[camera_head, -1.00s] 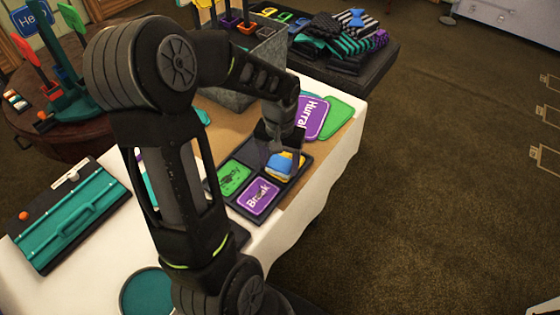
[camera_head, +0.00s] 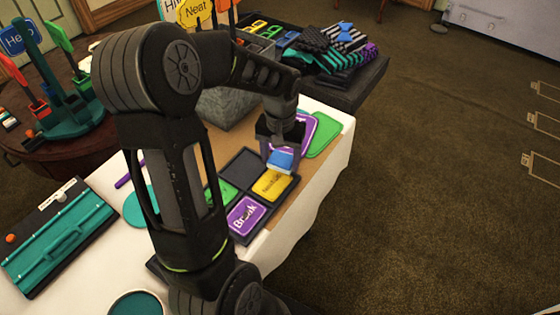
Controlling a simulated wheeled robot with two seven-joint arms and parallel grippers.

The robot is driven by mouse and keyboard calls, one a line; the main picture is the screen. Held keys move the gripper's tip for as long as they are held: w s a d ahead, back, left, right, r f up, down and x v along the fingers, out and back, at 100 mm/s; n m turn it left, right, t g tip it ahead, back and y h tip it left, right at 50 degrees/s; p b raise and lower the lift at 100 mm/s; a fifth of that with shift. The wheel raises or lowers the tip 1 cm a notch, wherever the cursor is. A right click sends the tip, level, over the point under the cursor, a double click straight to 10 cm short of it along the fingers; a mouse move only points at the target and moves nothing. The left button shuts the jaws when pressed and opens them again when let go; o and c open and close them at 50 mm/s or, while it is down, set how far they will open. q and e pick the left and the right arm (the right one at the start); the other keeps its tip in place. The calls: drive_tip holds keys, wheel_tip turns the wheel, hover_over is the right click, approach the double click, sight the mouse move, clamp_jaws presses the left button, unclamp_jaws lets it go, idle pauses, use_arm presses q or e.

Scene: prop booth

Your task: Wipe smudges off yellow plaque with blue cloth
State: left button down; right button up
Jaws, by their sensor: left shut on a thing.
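The yellow plaque (camera_head: 271,186) lies in a compartment of the dark tray (camera_head: 240,160). It bears dark lettering, and I cannot tell whether any marks on it are smudges. My left gripper (camera_head: 283,150) is shut on the blue cloth (camera_head: 281,160) and points down. It holds the cloth at the far edge of the yellow plaque; I cannot tell whether the cloth touches it. My right gripper is not in view.
A purple "Break" plaque (camera_head: 245,215) and a partly hidden green plaque (camera_head: 222,192) share the tray. Purple and green plaques (camera_head: 325,135) lie beyond the gripper. A grey bin (camera_head: 226,107) stands behind my arm.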

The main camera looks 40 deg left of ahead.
use_arm(q)
drive_tip(key=shift+w+r+p, duration=0.2)
drive_tip(key=shift+r+p, duration=0.35)
drive_tip(key=shift+r, duration=0.35)
drive_tip(key=shift+s+r+p, duration=0.1)
drive_tip(key=shift+r+p, duration=1)
drive_tip(key=shift+r, duration=0.4)
